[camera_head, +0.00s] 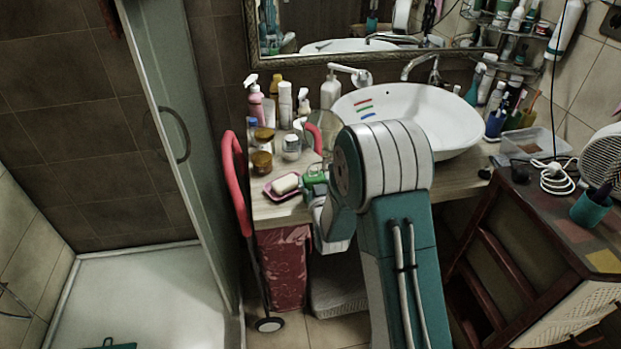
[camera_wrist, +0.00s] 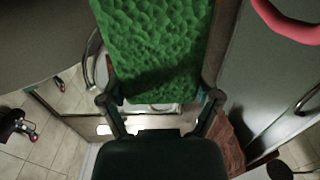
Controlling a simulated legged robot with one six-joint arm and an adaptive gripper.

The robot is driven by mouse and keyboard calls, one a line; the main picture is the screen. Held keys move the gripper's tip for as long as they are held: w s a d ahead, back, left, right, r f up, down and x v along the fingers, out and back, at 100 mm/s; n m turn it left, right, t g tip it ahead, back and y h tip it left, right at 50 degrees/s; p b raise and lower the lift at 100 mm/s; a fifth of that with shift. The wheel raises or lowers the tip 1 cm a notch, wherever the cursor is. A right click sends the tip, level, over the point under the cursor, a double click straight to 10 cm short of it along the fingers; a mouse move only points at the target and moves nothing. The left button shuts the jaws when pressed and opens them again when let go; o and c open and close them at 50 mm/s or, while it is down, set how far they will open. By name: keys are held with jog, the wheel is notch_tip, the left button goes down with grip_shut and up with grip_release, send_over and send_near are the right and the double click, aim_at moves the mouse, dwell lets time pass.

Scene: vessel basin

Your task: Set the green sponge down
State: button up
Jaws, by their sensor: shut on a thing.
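The green sponge (camera_wrist: 155,45) fills the upper middle of the wrist view, bumpy side showing. My gripper (camera_wrist: 160,97) is shut on it, one finger at each side of its near end. In the head view the sponge (camera_head: 315,179) shows small and partly hidden at the front edge of the wooden counter (camera_head: 262,211), just right of a pink soap dish (camera_head: 272,194) with a pale soap bar (camera_head: 285,184). My arm hides much of the gripper there. I cannot tell whether the sponge touches the counter.
A white basin (camera_head: 435,120) stands behind my arm. A wooden cabinet (camera_head: 520,230) is at the right.

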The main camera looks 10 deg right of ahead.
jog(key=shift+f, duration=0.65)
jog(key=shift+s, duration=0.1)
jog(key=shift+a, duration=0.1)
jog(key=o, duration=0.9)
